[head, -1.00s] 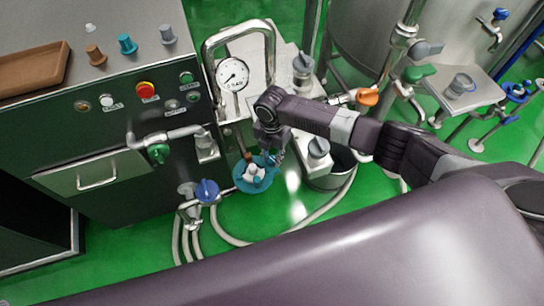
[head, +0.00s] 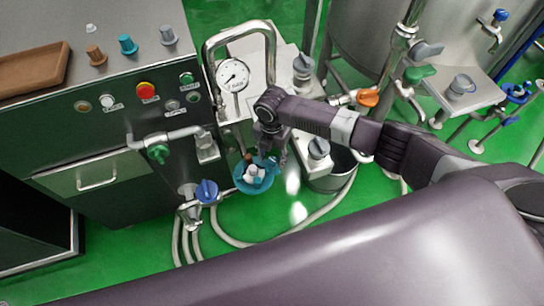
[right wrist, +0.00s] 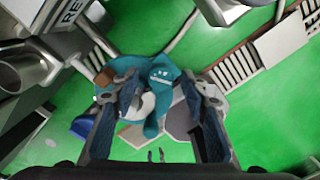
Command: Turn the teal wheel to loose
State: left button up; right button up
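The teal wheel (head: 241,183) is low beside the press-like frame, left of my right gripper in the head view. It is round, with a pale hub and a small brown part on it. In the right wrist view the teal wheel (right wrist: 163,75) lies beyond and partly between the fingers, with a raised teal piece near the middle. My right gripper (right wrist: 160,112) is open, its two fingers well apart with nothing held. In the head view the right gripper (head: 274,152) points down at the wheel's upper right edge; contact cannot be told. My left gripper is out of view.
A pressure gauge (head: 233,75) and bent steel pipe stand just behind. A blue-handled valve (head: 206,191) is left of the wheel. Hoses loop over the green floor (head: 300,255) in front. A control cabinet (head: 60,130) fills the left.

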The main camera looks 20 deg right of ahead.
aim_at(272, 160)
notch_tip(272, 160, up, 12)
dwell(0.6)
dwell(0.4)
